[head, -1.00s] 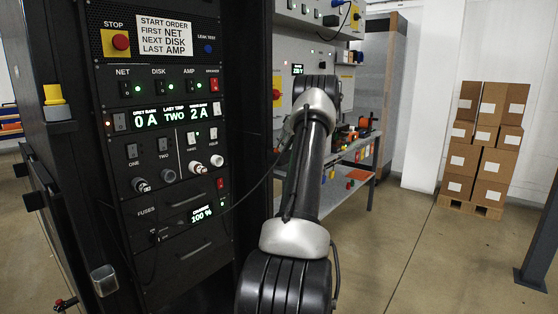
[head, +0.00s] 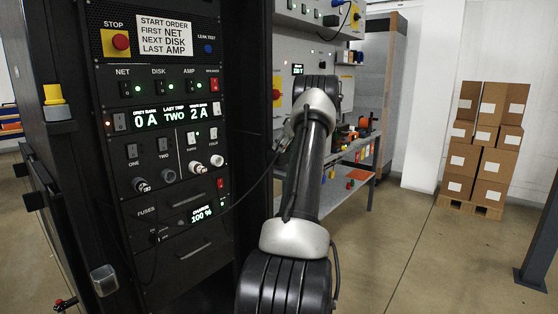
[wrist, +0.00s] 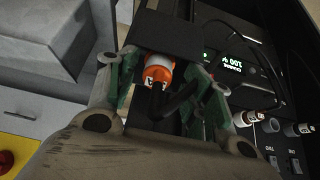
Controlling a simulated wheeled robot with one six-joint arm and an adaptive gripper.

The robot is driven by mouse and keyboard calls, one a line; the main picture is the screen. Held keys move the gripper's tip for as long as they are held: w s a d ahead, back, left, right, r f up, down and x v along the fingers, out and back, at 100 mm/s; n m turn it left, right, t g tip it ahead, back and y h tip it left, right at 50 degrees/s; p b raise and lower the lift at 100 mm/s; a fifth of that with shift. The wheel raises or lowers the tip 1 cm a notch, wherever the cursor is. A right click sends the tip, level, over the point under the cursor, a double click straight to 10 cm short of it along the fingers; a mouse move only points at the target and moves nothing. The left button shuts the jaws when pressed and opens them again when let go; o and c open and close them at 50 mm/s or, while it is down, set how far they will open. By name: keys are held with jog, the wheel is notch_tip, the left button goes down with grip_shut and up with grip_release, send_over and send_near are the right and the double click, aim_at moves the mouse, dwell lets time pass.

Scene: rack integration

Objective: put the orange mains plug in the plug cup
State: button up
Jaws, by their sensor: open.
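In the wrist view, the orange mains plug (wrist: 158,70) has a white band and a black cable (wrist: 180,101) curving off to the right. My gripper (wrist: 164,66) is open, with one green-padded finger on each side of the plug and a visible gap at each. The plug's far end meets a black block (wrist: 172,34), which may be the plug cup. I cannot tell how deep the plug sits in it.
The black rack (head: 180,75) with switches, knobs and lit displays stands at left in the head view. A thin cable (head: 238,203) runs from its lower panel towards my arm. A workbench (head: 350,153) stands behind; stacked boxes (head: 484,140) are at right, with clear floor before them.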

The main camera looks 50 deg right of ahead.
jog(key=v, duration=1.2)
